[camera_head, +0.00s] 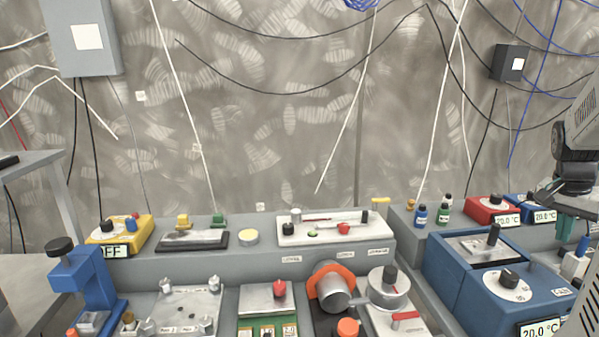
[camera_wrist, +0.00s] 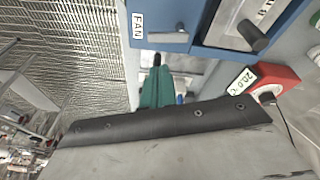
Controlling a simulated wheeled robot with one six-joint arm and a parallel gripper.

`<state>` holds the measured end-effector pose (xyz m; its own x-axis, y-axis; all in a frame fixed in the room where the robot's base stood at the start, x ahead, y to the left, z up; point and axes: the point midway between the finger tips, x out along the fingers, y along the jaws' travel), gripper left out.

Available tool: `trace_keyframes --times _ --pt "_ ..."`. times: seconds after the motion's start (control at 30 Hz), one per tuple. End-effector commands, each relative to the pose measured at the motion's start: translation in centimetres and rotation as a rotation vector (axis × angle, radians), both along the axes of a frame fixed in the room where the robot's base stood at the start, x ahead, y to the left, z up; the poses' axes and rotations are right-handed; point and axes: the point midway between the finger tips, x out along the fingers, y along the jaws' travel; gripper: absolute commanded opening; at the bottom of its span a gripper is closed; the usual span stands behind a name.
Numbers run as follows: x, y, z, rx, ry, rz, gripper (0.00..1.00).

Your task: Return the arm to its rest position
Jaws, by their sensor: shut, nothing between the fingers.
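My gripper (camera_wrist: 157,72) shows in the wrist view as two teal fingers close together, with nothing seen between them. They stick out past the dark edge of my wrist. In the head view my arm hangs at the right edge, and my gripper (camera_head: 582,245) is partly cut off there. It is beside the blue instruments at the right end of the bench, and I cannot tell how far above the surface it is.
Blue instruments (camera_head: 505,281) with knobs and a red temperature unit (camera_head: 490,208) stand near my arm. Small bottles (camera_head: 421,215) stand left of the red unit. Devices crowd the bench further left, including an orange-collared cylinder (camera_head: 331,287). The air above the middle is clear.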

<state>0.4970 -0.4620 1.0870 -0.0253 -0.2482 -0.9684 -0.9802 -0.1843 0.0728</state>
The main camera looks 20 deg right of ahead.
Motion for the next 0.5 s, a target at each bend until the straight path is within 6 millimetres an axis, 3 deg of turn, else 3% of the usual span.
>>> trace_keyframes --times 0.17,0.33,0.5 --pt "-0.3 9.1 -0.1 0.109 0.067 0.238 0.0" --pt "-0.3 19.7 0.5 0.177 0.102 0.531 0.0" --pt "-2.5 30.5 0.7 0.216 0.122 0.866 0.0"
